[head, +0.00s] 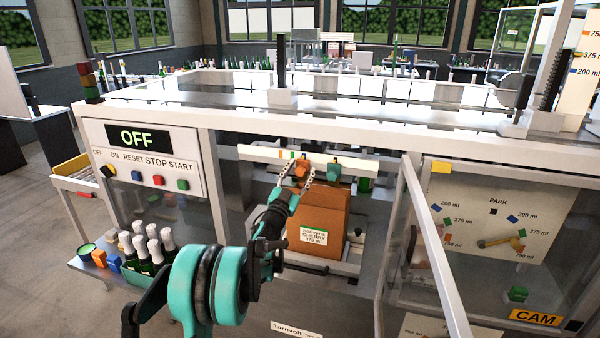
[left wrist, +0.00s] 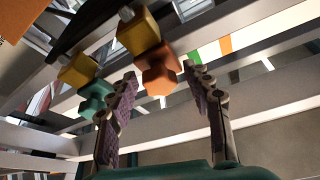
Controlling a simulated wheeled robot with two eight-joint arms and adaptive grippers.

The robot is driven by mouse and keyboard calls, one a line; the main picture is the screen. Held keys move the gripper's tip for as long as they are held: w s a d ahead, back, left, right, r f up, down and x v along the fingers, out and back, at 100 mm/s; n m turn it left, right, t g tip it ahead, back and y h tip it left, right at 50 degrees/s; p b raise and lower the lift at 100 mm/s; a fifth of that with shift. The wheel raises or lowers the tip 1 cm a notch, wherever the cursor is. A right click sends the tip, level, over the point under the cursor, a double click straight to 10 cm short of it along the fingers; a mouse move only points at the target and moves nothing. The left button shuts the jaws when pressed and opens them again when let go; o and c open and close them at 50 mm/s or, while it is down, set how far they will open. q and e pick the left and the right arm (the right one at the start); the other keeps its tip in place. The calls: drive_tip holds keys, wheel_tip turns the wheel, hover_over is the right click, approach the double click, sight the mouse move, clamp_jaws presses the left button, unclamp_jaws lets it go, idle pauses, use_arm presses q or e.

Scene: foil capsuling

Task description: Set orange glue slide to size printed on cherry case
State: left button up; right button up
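The brown cherry case (head: 318,222) stands in the machine's opening. Its label (head: 313,236) reads CHERRY and 375 ml. Above it a white rail (head: 352,163) carries the orange glue slide (head: 302,169) at left and a teal slide (head: 335,171) at right. Coloured marks (head: 286,155) sit on the rail left of the orange slide. My left gripper (head: 302,184) is just below the orange slide, its fingers apart. In the left wrist view the orange slide (left wrist: 158,76) appears between the open fingertips; contact cannot be told. The teal slide (left wrist: 94,98) is left of them. My right gripper is out of view.
A control panel (head: 145,160) reading OFF is at left, above a shelf with foiled bottles (head: 150,250). An open door frame (head: 432,250) stands right of the case. Beyond it a panel (head: 490,215) shows 200, 375 and 750 ml marks.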

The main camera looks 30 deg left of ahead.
use_arm(q)
clamp_jaws()
drive_tip(key=a, duration=0.2)
drive_tip(key=s+a, duration=0.1)
drive_tip(key=a, duration=0.1)
drive_tip(key=shift+o, duration=0.2)
unclamp_jaws()
drive_tip(key=shift+d, duration=0.1)
drive_tip(key=v, duration=1.2)
drive_tip(key=shift+w+f, duration=0.1)
